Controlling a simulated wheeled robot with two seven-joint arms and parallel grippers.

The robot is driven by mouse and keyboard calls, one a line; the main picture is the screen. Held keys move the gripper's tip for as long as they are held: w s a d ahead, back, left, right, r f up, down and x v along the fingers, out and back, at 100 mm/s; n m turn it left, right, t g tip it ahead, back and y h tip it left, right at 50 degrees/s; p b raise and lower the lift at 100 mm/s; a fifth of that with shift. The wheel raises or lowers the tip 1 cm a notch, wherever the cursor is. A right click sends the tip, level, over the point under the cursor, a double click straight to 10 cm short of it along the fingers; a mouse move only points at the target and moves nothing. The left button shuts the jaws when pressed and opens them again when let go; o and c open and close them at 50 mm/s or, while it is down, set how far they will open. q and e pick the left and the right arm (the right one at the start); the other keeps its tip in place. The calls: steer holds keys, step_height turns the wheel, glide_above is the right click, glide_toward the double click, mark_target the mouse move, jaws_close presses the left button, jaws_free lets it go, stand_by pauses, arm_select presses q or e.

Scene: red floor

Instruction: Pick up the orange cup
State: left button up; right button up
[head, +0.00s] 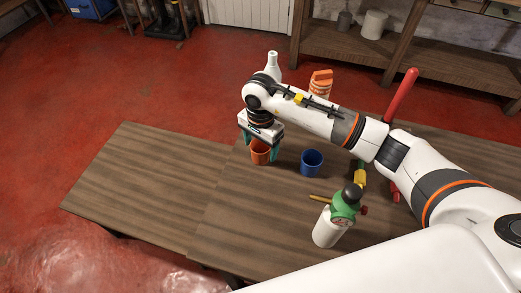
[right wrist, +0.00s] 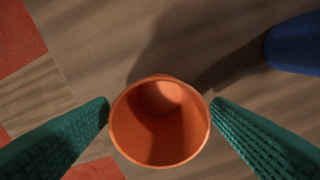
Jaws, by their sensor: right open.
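The orange cup (head: 261,155) stands on the wooden table, near the middle of the head view. My right gripper (head: 260,145) is right above it, pointing down, with its green fingers on either side of the cup. In the right wrist view the cup (right wrist: 160,122) is upright, with its open rim facing the camera and its inside empty. The right gripper's fingers (right wrist: 160,112) are spread on its left and right, close to the rim. I cannot tell whether they touch it. My left gripper is not in view.
A blue cup (head: 312,162) stands just right of the orange cup, and also shows in the right wrist view (right wrist: 295,45). A white and green bottle (head: 331,226) stands nearer. A white bottle (head: 272,66) and an orange object (head: 320,83) are behind. The table's left part (head: 150,185) is clear.

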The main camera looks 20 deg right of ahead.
steer(key=shift+f, duration=1.3)
steer(key=c, duration=1)
